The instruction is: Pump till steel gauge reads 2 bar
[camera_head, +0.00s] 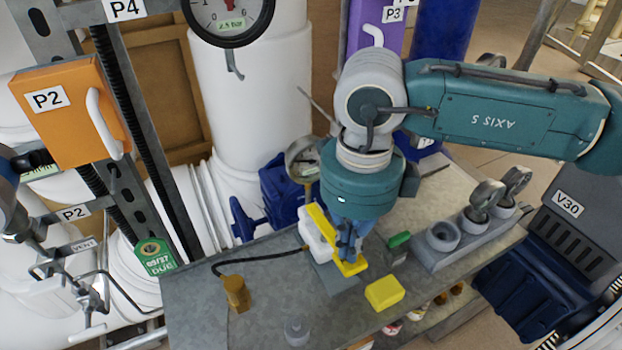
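A small hand pump with a white body (317,238) and a yellow lever (322,226) stands on the grey bench. A round steel-rimmed gauge (302,158) stands behind it; its face is too oblique and small to read. My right gripper (350,252) points down at the lever, its blue fingers touching or right above the yellow part. The fingers look close together, but whether they are closed on the lever is hidden. A black hose runs from the pump left to a brass fitting (236,293).
A yellow block (384,292) and a green piece (398,240) lie right of the pump. A grey holder (435,258) carries two more gauges (487,194). A large dial (229,15) hangs above, cut off. The bench's front left is mostly clear.

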